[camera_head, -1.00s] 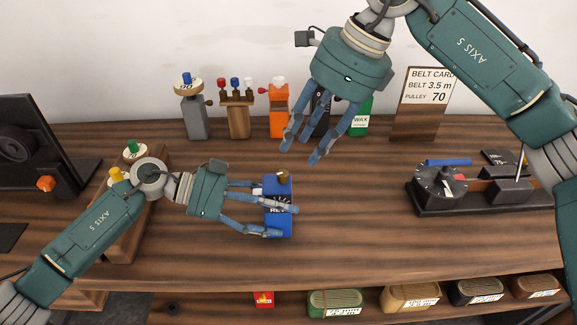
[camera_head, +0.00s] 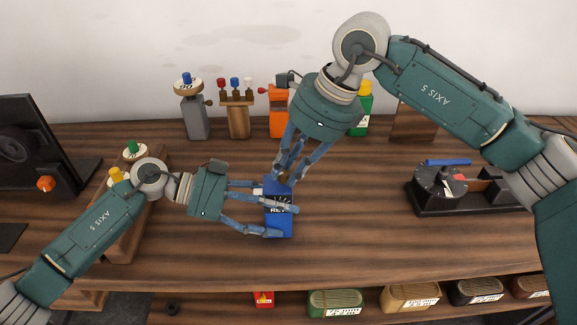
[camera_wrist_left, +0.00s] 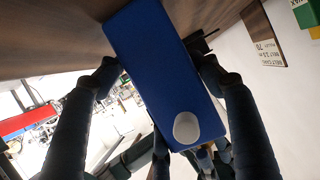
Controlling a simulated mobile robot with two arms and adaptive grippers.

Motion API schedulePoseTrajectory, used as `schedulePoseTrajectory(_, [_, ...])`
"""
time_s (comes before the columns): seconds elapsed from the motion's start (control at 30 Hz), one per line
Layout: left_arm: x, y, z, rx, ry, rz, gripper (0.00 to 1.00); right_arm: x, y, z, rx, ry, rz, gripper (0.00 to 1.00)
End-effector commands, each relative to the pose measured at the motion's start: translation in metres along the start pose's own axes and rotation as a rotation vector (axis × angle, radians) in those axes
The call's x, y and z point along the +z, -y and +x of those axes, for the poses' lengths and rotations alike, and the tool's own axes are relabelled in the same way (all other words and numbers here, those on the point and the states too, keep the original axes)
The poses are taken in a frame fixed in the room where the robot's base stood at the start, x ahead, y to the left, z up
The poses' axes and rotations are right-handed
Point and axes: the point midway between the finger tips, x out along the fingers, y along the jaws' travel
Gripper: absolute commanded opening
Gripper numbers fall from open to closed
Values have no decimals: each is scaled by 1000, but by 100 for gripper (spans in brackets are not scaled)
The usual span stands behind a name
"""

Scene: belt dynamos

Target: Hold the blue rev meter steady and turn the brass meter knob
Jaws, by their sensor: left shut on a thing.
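The blue rev meter (camera_head: 283,222) stands on the bench, with its dial face partly covered by fingers. My left gripper (camera_head: 280,220) comes from the left and is shut on the meter, with fingers along its sides. The meter also fills the middle of the left wrist view (camera_wrist_left: 160,70), between the fingers of my left gripper. The brass meter knob (camera_head: 284,177) at the meter's top end is mostly hidden by my right gripper (camera_head: 284,176). The right fingers point down around the knob; whether they press on it cannot be told.
A grey post (camera_head: 195,118), a wooden peg stand (camera_head: 238,120) and an orange device (camera_head: 278,122) stand along the back. A black device with a dial (camera_head: 440,185) stands right. The bench right of the meter is clear. Several boxes lie on the shelf below.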

Motion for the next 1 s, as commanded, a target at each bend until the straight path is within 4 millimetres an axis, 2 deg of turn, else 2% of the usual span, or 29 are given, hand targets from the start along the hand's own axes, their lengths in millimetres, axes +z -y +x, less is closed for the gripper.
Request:
schedulePoseTrajectory(0.27, [2, -2, 1, 6, 2, -3, 20, -2, 1, 0, -25, -3, 49, 0])
schedulePoseTrajectory(0.5, [2, -2, 1, 6, 3, -2, 20, -2, -1, 0, -118, -4, 267, 0])
schedulePoseTrajectory(0.7, [2, -2, 1, 6, 3, -3, 20, -2, -1, 0, -168, -4, 388, 0])
schedulePoseTrajectory(1.0, [2, -2, 0, 5, 3, -4, 20, -2, -1, 0, -174, -5, 406, 0])
